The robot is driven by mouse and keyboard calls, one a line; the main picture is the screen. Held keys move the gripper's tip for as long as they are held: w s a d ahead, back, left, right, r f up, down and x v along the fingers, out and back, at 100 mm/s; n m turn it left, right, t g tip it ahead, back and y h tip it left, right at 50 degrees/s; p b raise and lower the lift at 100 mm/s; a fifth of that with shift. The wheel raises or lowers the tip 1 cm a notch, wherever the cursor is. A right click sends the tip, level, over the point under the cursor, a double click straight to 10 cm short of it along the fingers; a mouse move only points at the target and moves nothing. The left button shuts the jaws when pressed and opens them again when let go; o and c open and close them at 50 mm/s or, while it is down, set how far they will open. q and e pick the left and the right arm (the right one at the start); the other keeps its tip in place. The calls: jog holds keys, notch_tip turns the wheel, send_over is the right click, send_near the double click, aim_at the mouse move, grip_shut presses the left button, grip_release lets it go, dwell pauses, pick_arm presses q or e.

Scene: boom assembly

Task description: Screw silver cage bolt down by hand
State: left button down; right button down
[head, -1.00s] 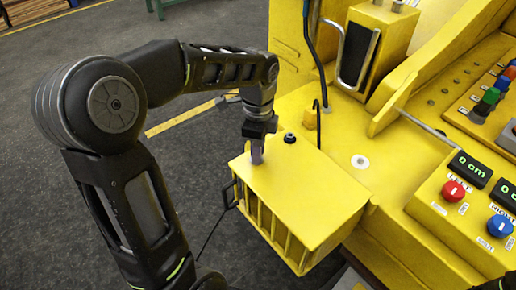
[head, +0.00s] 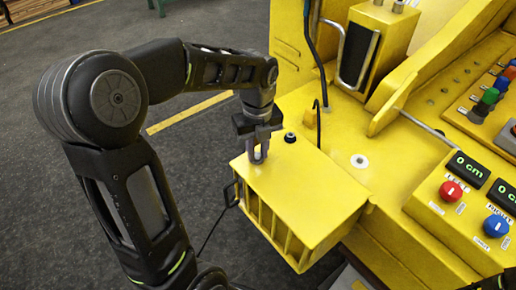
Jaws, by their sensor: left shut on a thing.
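The yellow cage (head: 305,190) is a box with a flat top and slatted side, set against the yellow machine. My left gripper (head: 258,157) points down at the back left part of the cage top, its fingertips at the surface. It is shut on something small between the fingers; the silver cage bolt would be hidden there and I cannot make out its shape. A black bolt or knob (head: 290,137) stands on the cage top just right of the gripper.
The yellow machine (head: 400,200) fills the right side, with a red knob (head: 450,190), a blue knob (head: 497,225) and displays reading 0 cm. A black cable (head: 317,120) hangs behind the cage. A black handle (head: 228,194) sticks out at its left. Grey floor lies left.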

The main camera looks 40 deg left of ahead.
aim_at(257, 156)
pick_arm(q)
jog(key=shift+w+a+r+m, duration=0.1)
jog(key=shift+r+m, duration=0.05)
jog(key=shift+m, duration=0.4)
jog(key=shift+w+r+m, duration=0.1)
jog(key=shift+m, duration=0.45)
jog(key=c, duration=1.6)
grip_release()
jog(key=o, duration=0.4)
jog(key=shift+s+f, duration=0.15)
jog(key=shift+s, duration=0.05)
jog(key=shift+c, duration=0.2)
notch_tip(257, 156, up, 8)
jog(key=shift+f, duration=0.1)
